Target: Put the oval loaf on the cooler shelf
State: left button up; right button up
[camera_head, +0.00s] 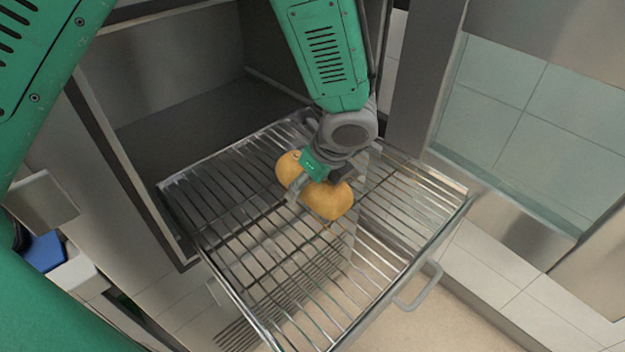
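The oval loaf (331,201), golden brown, is over the wire shelf (246,263), towards its far part. My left gripper (312,183) comes down on it from above, with a finger across its near side. The loaf's middle is hidden by the gripper. I cannot tell whether the fingers press on the loaf or stand a little apart from it, nor whether the loaf rests on the wires. My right gripper is not in view.
The shelf sticks out of a dark open cabinet (190,125) and has a handle (418,287) at its front right edge. Most of its wires are bare. A glass-like panel (540,120) stands at the right. A blue object (43,252) shows at the lower left.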

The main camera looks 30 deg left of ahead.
pick_arm(q)
jog(key=p+v, duration=0.2)
jog(key=v, duration=1)
jog(key=shift+r, duration=0.15)
dwell(0.3)
